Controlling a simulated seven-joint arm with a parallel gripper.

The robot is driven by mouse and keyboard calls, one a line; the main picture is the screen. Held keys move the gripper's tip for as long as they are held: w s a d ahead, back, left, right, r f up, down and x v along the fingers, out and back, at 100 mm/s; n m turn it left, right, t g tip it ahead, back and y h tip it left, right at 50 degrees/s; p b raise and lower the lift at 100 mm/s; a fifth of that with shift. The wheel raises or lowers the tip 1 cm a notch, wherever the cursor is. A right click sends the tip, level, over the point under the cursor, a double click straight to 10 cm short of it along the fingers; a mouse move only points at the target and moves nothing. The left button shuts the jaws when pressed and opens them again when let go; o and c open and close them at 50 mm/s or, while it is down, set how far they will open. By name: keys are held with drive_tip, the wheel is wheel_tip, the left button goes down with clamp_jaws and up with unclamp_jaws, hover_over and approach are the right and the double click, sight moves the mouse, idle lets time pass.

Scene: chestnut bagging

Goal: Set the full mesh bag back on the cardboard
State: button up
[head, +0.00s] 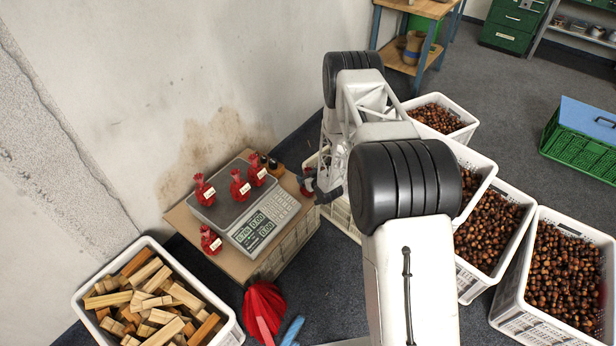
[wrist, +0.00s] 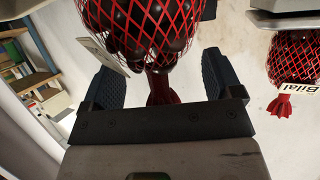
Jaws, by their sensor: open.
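My gripper (head: 322,190) is at the right edge of the cardboard (head: 180,219). In the wrist view my gripper (wrist: 160,80) is open, with its two dark fingers apart. A full red mesh bag (wrist: 140,25) of dark chestnuts with a pale tag is at the fingers, its gathered red end (wrist: 161,88) between them with gaps on both sides. In the head view only a bit of red of this bag (head: 306,183) shows by the gripper. Whether it rests on the cardboard is hidden. Other red bags stand on the scale (head: 222,212), and one bag (head: 210,240) is at the cardboard's left front.
A second mesh bag (wrist: 292,62) with a name tag is at the right in the wrist view. Small dark bottles (head: 273,165) stand behind the scale. A wood crate (head: 225,325) is front left; chestnut crates (head: 545,222) stand to the right. Red netting (head: 262,305) lies in front.

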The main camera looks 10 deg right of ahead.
drive_tip(key=shift+r, duration=0.1)
drive_tip(key=shift+s+d+r, duration=0.1)
drive_tip(key=shift+s, duration=0.05)
drive_tip(key=v, duration=1.1)
drive_tip(key=shift+s, duration=0.15)
drive_tip(key=shift+r, duration=0.1)
idle(0.6)
